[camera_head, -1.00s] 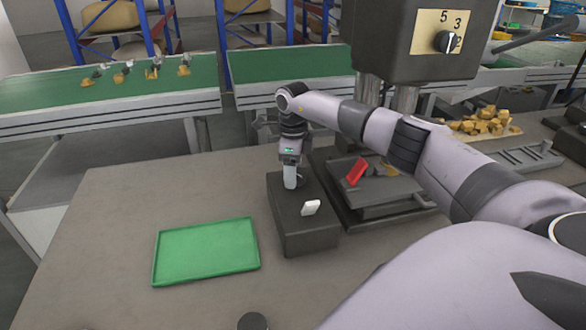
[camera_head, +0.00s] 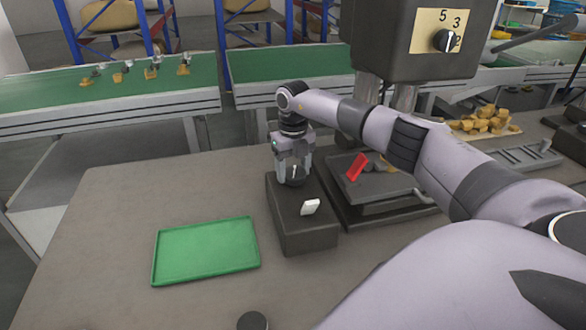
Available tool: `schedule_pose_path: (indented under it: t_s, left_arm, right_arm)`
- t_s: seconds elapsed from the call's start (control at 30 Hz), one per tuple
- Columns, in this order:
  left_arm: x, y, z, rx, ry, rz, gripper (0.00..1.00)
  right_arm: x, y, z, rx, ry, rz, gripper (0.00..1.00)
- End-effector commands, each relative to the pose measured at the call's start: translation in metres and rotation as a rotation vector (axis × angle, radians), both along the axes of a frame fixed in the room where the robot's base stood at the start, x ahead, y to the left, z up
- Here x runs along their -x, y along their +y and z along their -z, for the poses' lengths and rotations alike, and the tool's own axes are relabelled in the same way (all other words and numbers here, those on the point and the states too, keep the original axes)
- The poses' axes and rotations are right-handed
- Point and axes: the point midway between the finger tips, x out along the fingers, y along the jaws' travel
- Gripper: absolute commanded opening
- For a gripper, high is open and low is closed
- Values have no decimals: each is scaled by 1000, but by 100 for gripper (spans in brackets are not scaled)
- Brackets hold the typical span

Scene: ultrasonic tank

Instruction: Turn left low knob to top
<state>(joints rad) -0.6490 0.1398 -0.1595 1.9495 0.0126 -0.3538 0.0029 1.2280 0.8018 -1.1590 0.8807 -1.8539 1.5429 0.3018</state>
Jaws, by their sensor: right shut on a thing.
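The low knob (camera_head: 294,181) is a dark round knob on top of a low dark box (camera_head: 308,238), in the middle of the head view. My right gripper (camera_head: 294,175) points straight down over it, with one finger on each side. It is shut on the knob, and the fingers partly hide it. A light mark shows on the knob between the fingers, but it is too small to read exactly. My left gripper is not in view.
A green tray (camera_head: 206,251) lies to the left. A machine with a numbered dial (camera_head: 445,41) and a red piece (camera_head: 357,168) stand to the right.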

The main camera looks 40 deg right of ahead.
Motion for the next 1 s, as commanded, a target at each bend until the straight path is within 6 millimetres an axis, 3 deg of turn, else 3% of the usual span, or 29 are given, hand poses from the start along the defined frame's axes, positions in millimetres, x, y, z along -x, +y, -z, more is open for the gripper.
schedule_pose_path:
  t_s: [0.33, 0.9, 0.93, 1.0]
  left_arm:
    - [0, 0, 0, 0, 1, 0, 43]
    - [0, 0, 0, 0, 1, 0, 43]
    - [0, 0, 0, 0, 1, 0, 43]
    - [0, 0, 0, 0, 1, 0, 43]
  right_arm:
    - [-1, -2, -2, 1, -5, 157, 32]
    - [-1, -2, -2, 1, -6, 191, 32]
    - [-1, -2, -2, 1, -6, 191, 66]
    - [-1, -2, -2, 1, -5, 190, 88]
